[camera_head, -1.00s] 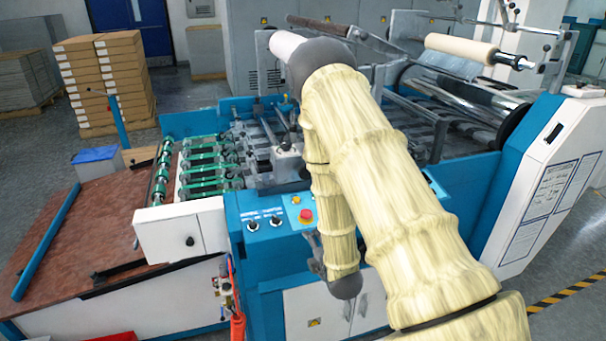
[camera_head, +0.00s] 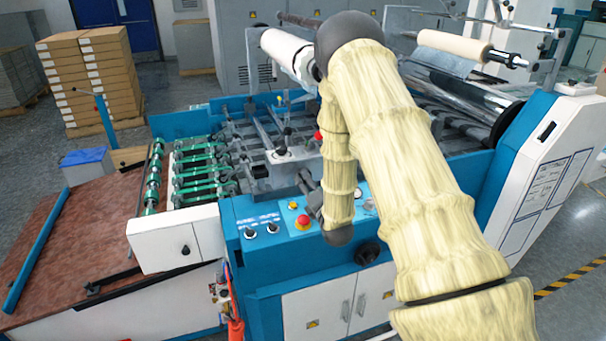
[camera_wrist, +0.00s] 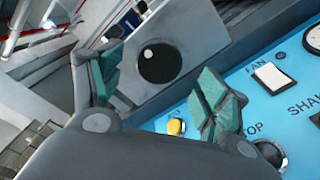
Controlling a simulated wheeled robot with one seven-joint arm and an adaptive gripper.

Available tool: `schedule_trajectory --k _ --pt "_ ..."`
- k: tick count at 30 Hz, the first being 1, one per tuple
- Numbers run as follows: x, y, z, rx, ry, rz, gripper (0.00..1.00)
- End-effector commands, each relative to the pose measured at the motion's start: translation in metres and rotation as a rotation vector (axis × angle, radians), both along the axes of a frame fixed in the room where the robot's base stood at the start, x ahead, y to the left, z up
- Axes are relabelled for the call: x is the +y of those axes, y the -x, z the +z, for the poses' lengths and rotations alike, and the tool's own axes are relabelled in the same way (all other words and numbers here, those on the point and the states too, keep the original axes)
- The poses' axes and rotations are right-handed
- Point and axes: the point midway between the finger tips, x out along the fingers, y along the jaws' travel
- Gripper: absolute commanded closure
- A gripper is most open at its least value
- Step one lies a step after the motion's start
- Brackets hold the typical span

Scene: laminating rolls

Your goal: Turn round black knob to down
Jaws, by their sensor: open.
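A round black knob (camera_wrist: 159,62) with a small highlight sits on a grey plate in the wrist view, beyond and between my gripper's fingers. My gripper (camera_wrist: 160,78) is open, with teal pads on both fingers and nothing between them. In the head view my gripper (camera_head: 311,197) is small and dark, partly behind my arm, over the machine's control panel. A black knob (camera_head: 368,252) also shows on the machine's blue front. A small black knob (camera_head: 281,151) shows on a grey block behind the panel.
The blue control panel (camera_head: 259,219) carries a red button (camera_head: 303,222) and small dials. In the wrist view, a yellow button (camera_wrist: 176,127) and a white switch (camera_wrist: 271,76) lie close to the right finger. Rollers and rails crowd the machine top.

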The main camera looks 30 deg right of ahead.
Motion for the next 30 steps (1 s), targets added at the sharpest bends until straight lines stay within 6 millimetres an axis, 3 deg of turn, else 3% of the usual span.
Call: schedule_trajectory --k 9,23,25,30 --pt "-0.010 -0.042 0.002 0.000 -0.001 0.000 0.24" --pt "-0.011 -0.054 0.000 0.001 -0.001 0.002 0.24" --pt "-0.011 -0.054 0.000 0.001 -0.001 0.002 0.32" --pt "-0.011 -0.054 0.000 0.000 -0.001 0.001 0.63"
